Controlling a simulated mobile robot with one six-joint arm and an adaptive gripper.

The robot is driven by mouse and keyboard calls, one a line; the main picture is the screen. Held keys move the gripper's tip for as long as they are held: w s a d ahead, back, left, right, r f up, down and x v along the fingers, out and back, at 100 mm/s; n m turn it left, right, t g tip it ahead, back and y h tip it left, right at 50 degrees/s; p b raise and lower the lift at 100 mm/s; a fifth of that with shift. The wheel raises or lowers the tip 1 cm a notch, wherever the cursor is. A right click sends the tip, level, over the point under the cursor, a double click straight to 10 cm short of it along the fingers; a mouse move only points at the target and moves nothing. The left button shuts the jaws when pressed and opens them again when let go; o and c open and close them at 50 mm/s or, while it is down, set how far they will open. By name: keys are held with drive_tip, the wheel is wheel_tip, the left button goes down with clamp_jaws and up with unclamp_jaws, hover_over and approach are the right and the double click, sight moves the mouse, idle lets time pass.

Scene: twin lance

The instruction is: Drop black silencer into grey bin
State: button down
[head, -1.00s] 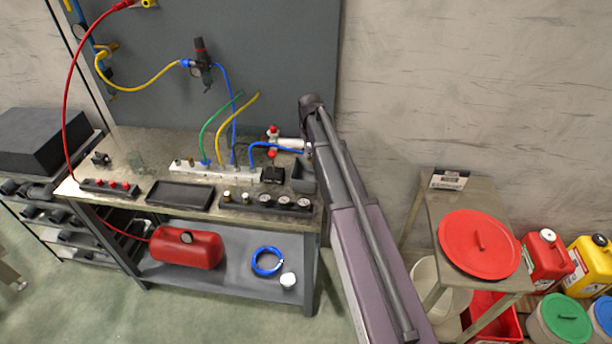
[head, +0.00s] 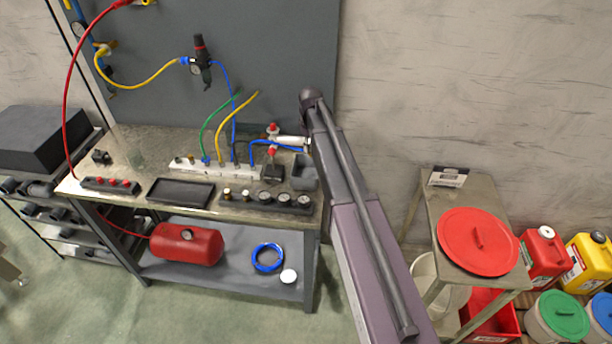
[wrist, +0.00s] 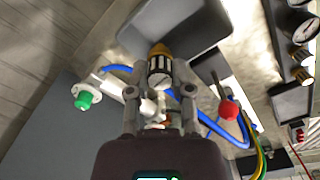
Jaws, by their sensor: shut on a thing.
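In the wrist view my gripper (wrist: 160,97) is shut on the silencer (wrist: 159,68), a small cylinder with dark and pale bands and a brass-coloured end. The silencer's end points toward the grey bin (wrist: 165,20), seen at the top of the wrist view. The silencer overlaps the bin's near edge in the picture; I cannot tell its height above it. In the head view the grey bin (head: 304,174) stands at the bench's right end, partly behind my arm. My gripper and the silencer cannot be made out in the head view.
A valve with a red knob (wrist: 228,109) and blue hoses (wrist: 190,100) lie close to my gripper. A white fitting with a green cap (wrist: 83,100) is at left. On the bench (head: 130,140) stand a gauge rack (head: 265,201) and a black tray (head: 180,192).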

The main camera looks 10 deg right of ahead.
drive_tip(key=shift+f+b, duration=2.6)
drive_tip(key=shift+f, duration=0.15)
drive_tip(key=shift+c, duration=2.2)
unclamp_jaws()
drive_tip(key=shift+s, duration=0.15)
drive_tip(key=s+m, duration=0.6)
drive_tip(key=s, duration=2.3)
drive_tip(key=shift+m, duration=0.4)
